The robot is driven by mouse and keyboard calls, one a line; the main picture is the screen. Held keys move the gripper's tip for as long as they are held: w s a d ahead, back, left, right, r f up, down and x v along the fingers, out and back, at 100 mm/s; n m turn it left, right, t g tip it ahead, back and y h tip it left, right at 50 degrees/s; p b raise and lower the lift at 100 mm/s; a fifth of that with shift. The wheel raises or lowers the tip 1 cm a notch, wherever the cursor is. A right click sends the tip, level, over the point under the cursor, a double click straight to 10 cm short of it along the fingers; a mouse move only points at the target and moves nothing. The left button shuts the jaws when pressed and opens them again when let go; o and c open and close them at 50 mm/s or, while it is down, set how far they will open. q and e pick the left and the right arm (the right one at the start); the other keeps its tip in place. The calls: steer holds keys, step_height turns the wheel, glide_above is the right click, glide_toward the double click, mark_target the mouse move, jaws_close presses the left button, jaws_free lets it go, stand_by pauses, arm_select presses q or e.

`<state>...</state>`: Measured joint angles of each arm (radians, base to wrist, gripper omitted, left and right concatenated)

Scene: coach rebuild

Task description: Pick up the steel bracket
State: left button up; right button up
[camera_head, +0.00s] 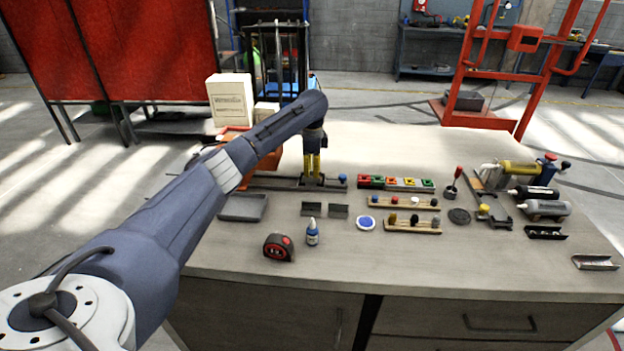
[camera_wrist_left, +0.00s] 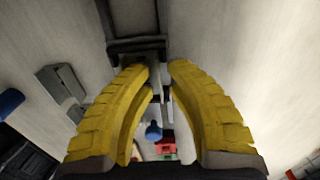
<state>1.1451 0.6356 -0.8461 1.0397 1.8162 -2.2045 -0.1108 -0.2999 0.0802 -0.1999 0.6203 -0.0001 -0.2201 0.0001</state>
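My left gripper (camera_head: 312,170) is over the back left of the workbench, its yellow fingers pointing down. In the left wrist view its fingers (camera_wrist_left: 160,70) are apart, with a narrow gap at the tips. A dark bar tool (camera_head: 270,183) lies under the fingertips; I cannot tell whether they touch it. Two small grey angled pieces, a left one (camera_head: 311,209) and a right one (camera_head: 338,211), lie in front of the gripper. A shiny steel channel piece (camera_head: 595,262) lies at the far right front. I cannot tell which is the steel bracket. My right gripper is not in view.
A grey tray (camera_head: 243,207), tape measure (camera_head: 279,247), blue-capped bottle (camera_head: 312,233) and blue-white disc (camera_head: 366,223) surround the angled pieces. Coloured blocks (camera_head: 395,183) and peg racks (camera_head: 412,226) are to the right. The bench's front strip (camera_head: 430,272) is clear.

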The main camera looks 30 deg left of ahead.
arm_select(q)
steer(key=shift+o, duration=0.5)
jaws_close()
steer(key=shift+r, duration=0.15)
